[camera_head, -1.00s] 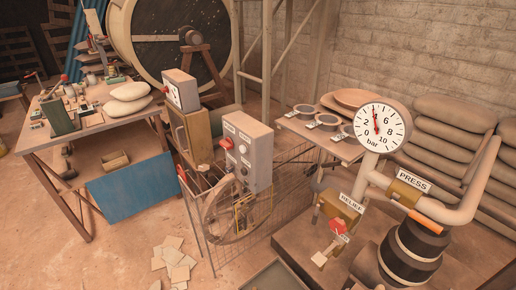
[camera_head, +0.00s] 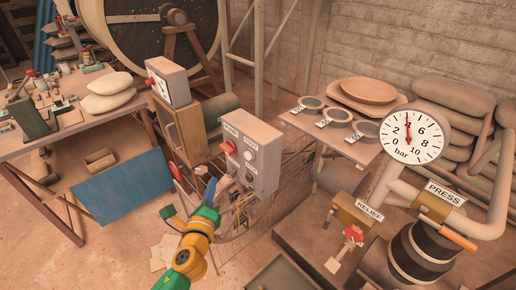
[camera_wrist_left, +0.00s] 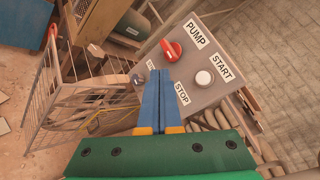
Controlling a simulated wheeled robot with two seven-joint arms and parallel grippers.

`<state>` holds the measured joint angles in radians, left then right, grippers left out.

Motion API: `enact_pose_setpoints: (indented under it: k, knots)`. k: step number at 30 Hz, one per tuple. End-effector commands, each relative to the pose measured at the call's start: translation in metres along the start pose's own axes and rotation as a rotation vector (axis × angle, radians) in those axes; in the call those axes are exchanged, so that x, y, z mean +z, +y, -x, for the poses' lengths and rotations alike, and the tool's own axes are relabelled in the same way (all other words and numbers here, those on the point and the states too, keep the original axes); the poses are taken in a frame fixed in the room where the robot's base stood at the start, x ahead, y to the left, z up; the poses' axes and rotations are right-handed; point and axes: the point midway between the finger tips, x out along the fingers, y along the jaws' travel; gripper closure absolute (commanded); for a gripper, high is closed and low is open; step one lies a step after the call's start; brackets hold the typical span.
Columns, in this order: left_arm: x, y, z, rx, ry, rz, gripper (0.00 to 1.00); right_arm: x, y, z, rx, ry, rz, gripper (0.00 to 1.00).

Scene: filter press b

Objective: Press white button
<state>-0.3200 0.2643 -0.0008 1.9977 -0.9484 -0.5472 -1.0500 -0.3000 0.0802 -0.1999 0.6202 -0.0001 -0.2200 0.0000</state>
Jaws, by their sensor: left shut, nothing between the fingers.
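The white button (camera_wrist_left: 203,78) is round and sits on the front of a grey control box (camera_wrist_left: 190,97), beside the START label. In the head view the white button (camera_head: 249,155) is on the right part of the panel. A red knob (camera_wrist_left: 171,50) sits near the PUMP label. My left gripper (camera_head: 210,188) is shut and empty, in front of the box's lower left. In the left wrist view its blue fingertips (camera_wrist_left: 158,76) overlap the panel near the STOP label, left of the white button. Contact cannot be told. My right gripper is not in view.
A wire cage (camera_wrist_left: 75,105) stands beside and below the box. A pressure gauge (camera_head: 415,133) and pipes with PRESS and RELIEF labels stand at the right. A cluttered workbench (camera_head: 60,140) stands at the left. Open floor shows at lower left.

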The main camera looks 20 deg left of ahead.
Motion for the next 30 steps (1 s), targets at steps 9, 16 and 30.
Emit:
enact_pose_setpoints:
  k: [9, 16, 30]
  knots:
    - [0.011, -0.012, 0.001, -0.027, -0.030, -0.036, 1.00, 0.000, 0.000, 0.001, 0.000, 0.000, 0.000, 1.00]
    - [0.009, -0.013, -0.002, -0.026, -0.030, -0.032, 1.00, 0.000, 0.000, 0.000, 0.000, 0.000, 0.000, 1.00]
    - [-0.025, -0.045, -0.047, -0.026, -0.028, -0.030, 1.00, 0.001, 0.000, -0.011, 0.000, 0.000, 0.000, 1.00]
